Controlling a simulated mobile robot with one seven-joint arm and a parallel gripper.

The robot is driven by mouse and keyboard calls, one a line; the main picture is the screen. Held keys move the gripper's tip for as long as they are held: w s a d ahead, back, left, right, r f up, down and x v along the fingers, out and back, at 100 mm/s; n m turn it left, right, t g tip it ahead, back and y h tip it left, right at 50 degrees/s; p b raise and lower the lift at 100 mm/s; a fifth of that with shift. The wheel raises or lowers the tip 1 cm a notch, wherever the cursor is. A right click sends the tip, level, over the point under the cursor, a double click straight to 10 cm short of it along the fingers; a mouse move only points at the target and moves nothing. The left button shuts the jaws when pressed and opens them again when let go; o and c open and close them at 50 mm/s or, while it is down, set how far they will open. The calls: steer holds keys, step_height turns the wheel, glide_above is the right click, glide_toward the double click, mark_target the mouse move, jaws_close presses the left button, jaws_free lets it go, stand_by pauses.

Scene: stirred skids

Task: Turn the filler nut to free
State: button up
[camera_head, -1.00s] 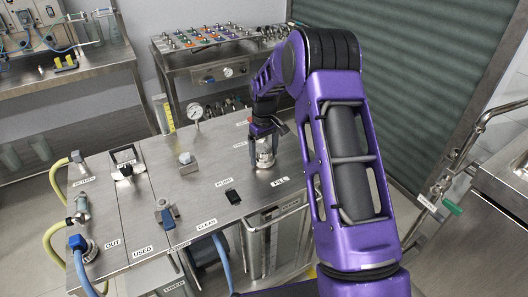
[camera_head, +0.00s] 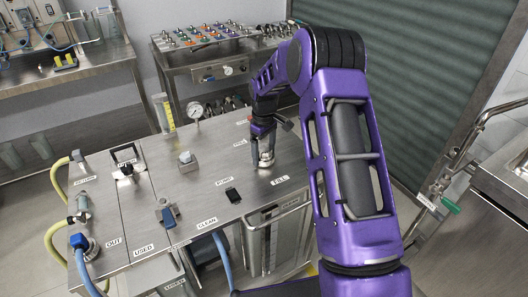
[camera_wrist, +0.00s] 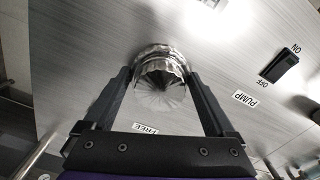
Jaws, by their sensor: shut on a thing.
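In the wrist view the nut (camera_wrist: 162,82) shows as a round, ribbed metal cap with a faceted top. My gripper (camera_head: 263,150) points down over it, with one finger on each side, shut on the nut. The fingers also show in the wrist view (camera_wrist: 160,90).
A black pump switch (camera_head: 233,195) with ON and OFF marks stands left of the nut. A pressure gauge (camera_head: 194,111) and a square-based fitting (camera_head: 187,161) stand farther left. A tool cart (camera_head: 215,55) is behind. The deck around the nut is mostly clear.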

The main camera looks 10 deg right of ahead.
steer(key=o, duration=1)
steer(key=shift+o, duration=0.2)
steer(key=shift+r, duration=0.1)
step_height(320, 180, up, 17)
steer(key=p, duration=0.1)
steer(key=shift+r+p, duration=0.2)
steer(key=shift+p, duration=0.15)
